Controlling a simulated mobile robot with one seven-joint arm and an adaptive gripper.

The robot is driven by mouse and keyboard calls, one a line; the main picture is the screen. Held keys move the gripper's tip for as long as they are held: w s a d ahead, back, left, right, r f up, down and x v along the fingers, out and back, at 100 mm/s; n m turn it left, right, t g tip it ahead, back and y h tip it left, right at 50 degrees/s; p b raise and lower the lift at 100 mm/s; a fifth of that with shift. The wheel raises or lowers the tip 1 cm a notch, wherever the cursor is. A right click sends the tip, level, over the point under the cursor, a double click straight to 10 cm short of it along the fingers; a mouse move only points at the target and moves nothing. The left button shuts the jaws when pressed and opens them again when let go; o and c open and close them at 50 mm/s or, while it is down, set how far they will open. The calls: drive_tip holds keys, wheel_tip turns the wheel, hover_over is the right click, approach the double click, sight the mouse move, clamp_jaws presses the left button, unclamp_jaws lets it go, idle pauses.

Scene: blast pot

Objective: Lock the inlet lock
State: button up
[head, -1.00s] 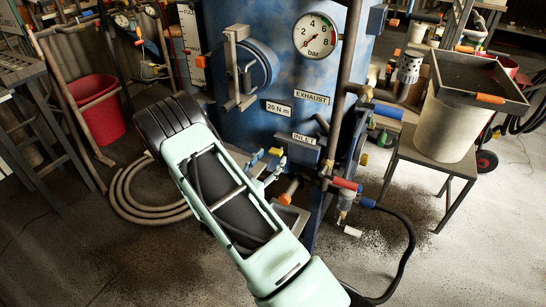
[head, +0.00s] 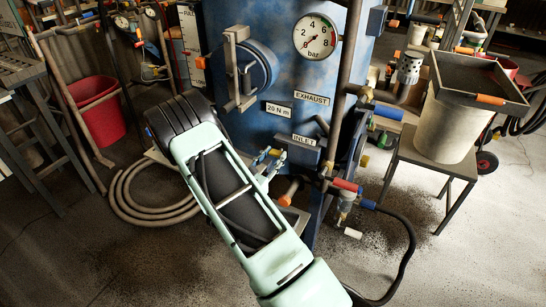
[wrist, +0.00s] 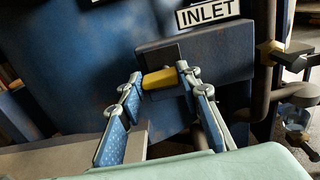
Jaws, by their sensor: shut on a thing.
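The inlet lock is a small yellow piece (wrist: 160,78) on a dark grey block (wrist: 222,62) under the INLET label (wrist: 208,12) of the blue pot. My gripper (wrist: 161,74) is shut on the yellow piece, with a blue-padded finger on each side of it. In the head view my gripper (head: 271,158) is at the pot's lower front, left of and below the INLET label (head: 304,140). There the lock is small and partly hidden by the fingers.
A pipe and valve (wrist: 270,52) stand close to the right of the block. A black hose (head: 408,250) loops on the floor at the right. A red bucket (head: 100,110) and a coiled hose (head: 125,195) are at the left.

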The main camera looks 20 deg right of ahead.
drive_tip(key=shift+m, duration=0.3)
drive_tip(key=m+b, duration=0.2)
drive_tip(key=m, duration=0.1)
drive_tip(key=m+b, duration=0.3)
drive_tip(key=m, duration=0.2)
drive_tip(key=shift+s+b, duration=0.1)
drive_tip(key=shift+b, duration=0.3)
drive_tip(key=m+b, duration=0.5)
drive_tip(key=shift+s+d+b, duration=0.1)
drive_tip(key=shift+b, duration=0.2)
drive_tip(key=shift+s+d+r+m+b, duration=0.15)
drive_tip(key=shift+m+b, duration=0.5)
drive_tip(key=shift+m, duration=0.4)
drive_tip(key=shift+w+a+r+m+b, duration=0.15)
drive_tip(key=shift+m+b, duration=0.45)
drive_tip(key=shift+m, duration=0.45)
drive_tip(key=shift+s+d, duration=0.1)
drive_tip(key=o, duration=1.2)
drive_tip(key=shift+r, duration=0.1)
drive_tip(key=shift+c, duration=0.2)
